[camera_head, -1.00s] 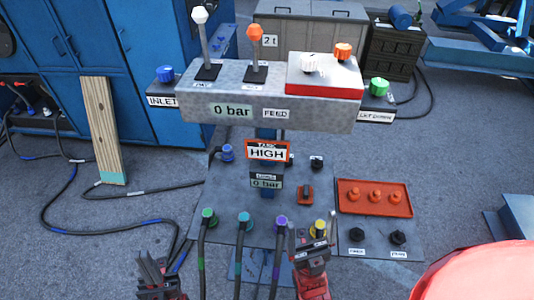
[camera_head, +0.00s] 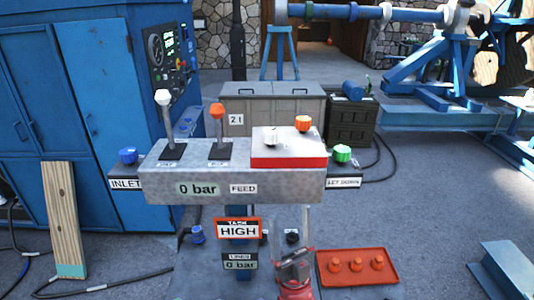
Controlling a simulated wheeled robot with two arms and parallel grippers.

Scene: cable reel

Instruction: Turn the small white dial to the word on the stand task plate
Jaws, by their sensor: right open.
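The small white dial (camera_head: 270,136) sits on the white top of a red-edged box (camera_head: 289,162), at the right of the grey stand. An orange knob (camera_head: 303,123) is behind it to the right. The task plate (camera_head: 238,230) below the stand's beam reads HIGH in an orange frame. The dial's own markings are too small to read. My right gripper (camera_head: 294,254) is in front of the stand, below the beam and right of the task plate. It is open and apart from the dial. My left gripper is out of view.
Two levers, one white-tipped (camera_head: 164,100) and one orange-tipped (camera_head: 217,113), stand up left of the dial. A blue knob (camera_head: 128,156) and a green knob (camera_head: 342,153) flank the beam. An orange tray (camera_head: 357,268) lies low at the right. Space above the dial is clear.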

